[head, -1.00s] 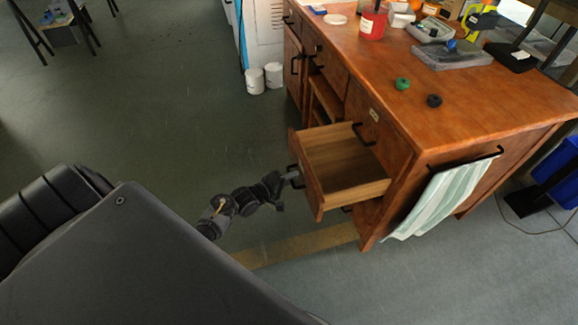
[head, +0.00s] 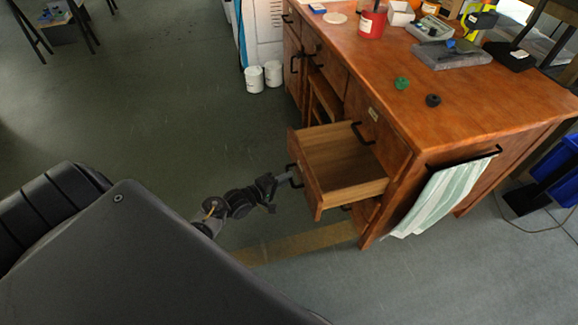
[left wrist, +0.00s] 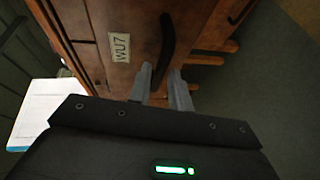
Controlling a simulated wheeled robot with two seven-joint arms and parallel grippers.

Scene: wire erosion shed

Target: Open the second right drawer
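The second right drawer (head: 312,187) of the wooden workbench stands pulled well out, and its empty interior shows in the head view. Its black bar handle (head: 292,175) is on the drawer front; the handle (left wrist: 168,45) and a "WU7" label (left wrist: 120,47) show in the left wrist view. My left gripper (head: 285,179) is at the handle. In the left wrist view its fingers (left wrist: 161,72) are parted, with the handle's near end between them and gaps beside it. The fingers look open. My right gripper is not in view.
The closed drawer (head: 376,125) above has a similar handle. A striped towel (head: 443,198) hangs on the bench's side rail. White tubs (head: 254,79) stand on the floor behind. The floor left of the drawer is clear.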

